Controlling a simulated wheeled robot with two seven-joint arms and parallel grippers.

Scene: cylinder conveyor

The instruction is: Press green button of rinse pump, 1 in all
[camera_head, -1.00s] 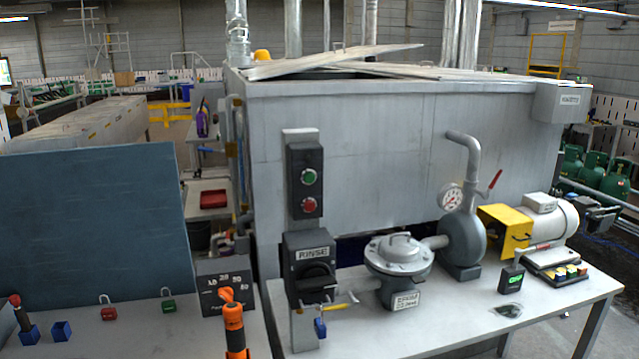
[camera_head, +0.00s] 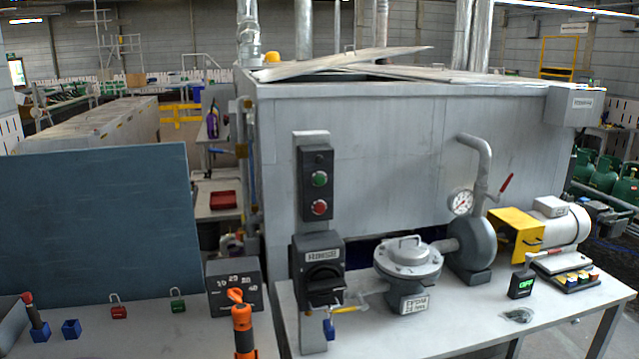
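Under the box is a black rotary switch (camera_head: 322,281) with a label that reads RINSE. The grey pump (camera_head: 473,245) with its pipe and gauge stands on the table to the right, beside a round grey flanged housing (camera_head: 408,262). Neither of my grippers shows in the head view.
A white table (camera_head: 440,325) carries the pump, a yellow guard (camera_head: 516,232), a motor and a small meter (camera_head: 522,284). A blue panel (camera_head: 95,222), padlocks and an orange-handled tool (camera_head: 242,325) are at left. A large grey tank (camera_head: 400,140) stands behind.

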